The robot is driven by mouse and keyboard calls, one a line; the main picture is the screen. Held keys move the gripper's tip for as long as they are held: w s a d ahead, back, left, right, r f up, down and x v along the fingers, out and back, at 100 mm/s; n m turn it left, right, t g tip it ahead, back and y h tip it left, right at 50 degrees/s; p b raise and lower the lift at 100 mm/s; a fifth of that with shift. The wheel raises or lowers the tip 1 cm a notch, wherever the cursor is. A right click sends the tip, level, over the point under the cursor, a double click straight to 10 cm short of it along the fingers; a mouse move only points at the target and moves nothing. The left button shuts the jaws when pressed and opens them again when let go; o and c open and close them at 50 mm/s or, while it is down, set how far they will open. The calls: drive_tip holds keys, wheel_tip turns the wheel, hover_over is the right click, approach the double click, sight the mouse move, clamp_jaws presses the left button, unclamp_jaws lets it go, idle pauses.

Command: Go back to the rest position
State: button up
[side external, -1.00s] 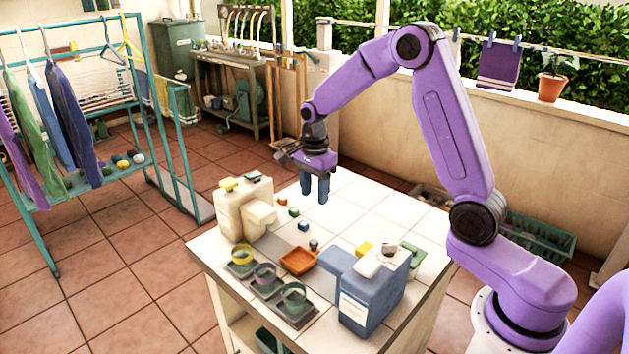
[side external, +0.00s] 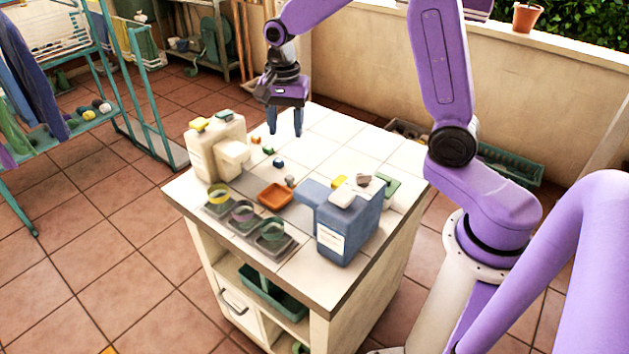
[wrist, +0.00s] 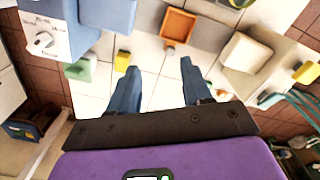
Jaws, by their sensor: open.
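My gripper (side external: 285,122) hangs above the far part of the white tiled worktop (side external: 340,135) in the side external view, fingers pointing down. Its two blue fingers are apart with nothing between them. In the wrist view my gripper (wrist: 160,88) is also open and empty, with white tiles showing between the fingers.
Several small blocks, one of them green (side external: 268,150), lie near an orange tray (side external: 275,196). A cream dispenser (side external: 203,160) stands at left, a blue one (side external: 345,225) at front right. A wall (side external: 385,80) stands behind.

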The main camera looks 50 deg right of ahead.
drive_tip(key=s+a+r+n, duration=0.1)
drive_tip(key=s+n, duration=1.1)
drive_tip(key=s, duration=0.2)
drive_tip(key=s+a+n, duration=0.2)
drive_tip(key=s+n, duration=1.1)
drive_tip(key=s, duration=0.2)
drive_tip(key=shift+s+a+r, duration=0.15)
drive_tip(key=shift+s+r, duration=0.05)
drive_tip(key=shift+r, duration=0.2)
